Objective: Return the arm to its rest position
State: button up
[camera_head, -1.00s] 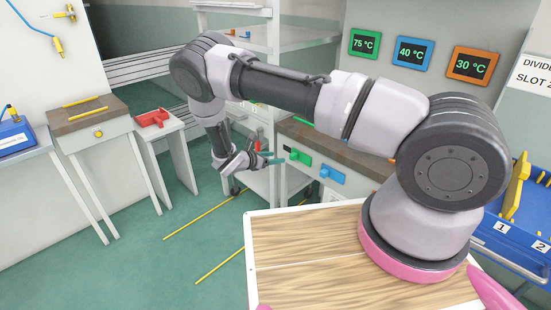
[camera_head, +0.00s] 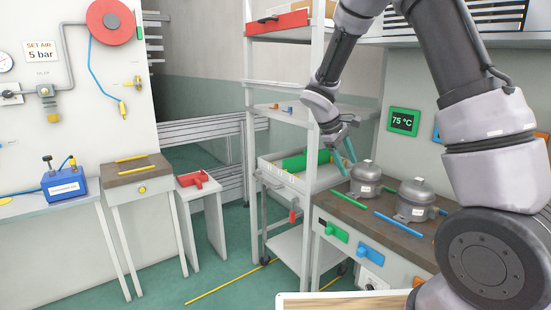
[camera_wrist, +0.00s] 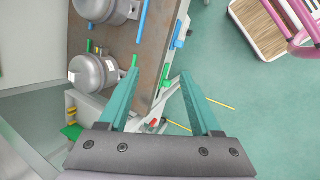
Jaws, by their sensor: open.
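My gripper (camera_head: 347,152) shows at the end of my arm in the head view, above the left end of the brown-topped workbench (camera_head: 337,208). In the wrist view its two teal fingers (camera_wrist: 160,95) are spread apart with nothing between them. My arm is raised and bent, reaching down from the upper right of the head view. Two grey compressors stand on the bench: one (camera_head: 366,180) just right of the gripper, the other (camera_head: 413,198) farther right. Both also show at the upper left of the wrist view. The gripper does not visibly hold either one.
A white shelf cart (camera_head: 313,120) stands left of the bench, close to the gripper. A red tray (camera_head: 194,180) sits on a small stand. A blue device (camera_head: 64,184) rests on the left table. A 75 °C display (camera_head: 404,121) hangs behind the bench. The floor (camera_head: 230,265) has open room.

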jog(key=s+d+r+m+t+y, duration=0.2)
jog(key=s+r+m+t+y, duration=0.4)
jog(key=s+r+m, duration=0.7)
jog(key=s+r+y, duration=0.1)
jog(key=s+r, duration=0.8)
jog(key=s, duration=0.2)
jog(key=shift+s+d, duration=0.25)
jog(key=shift+d, duration=0.15)
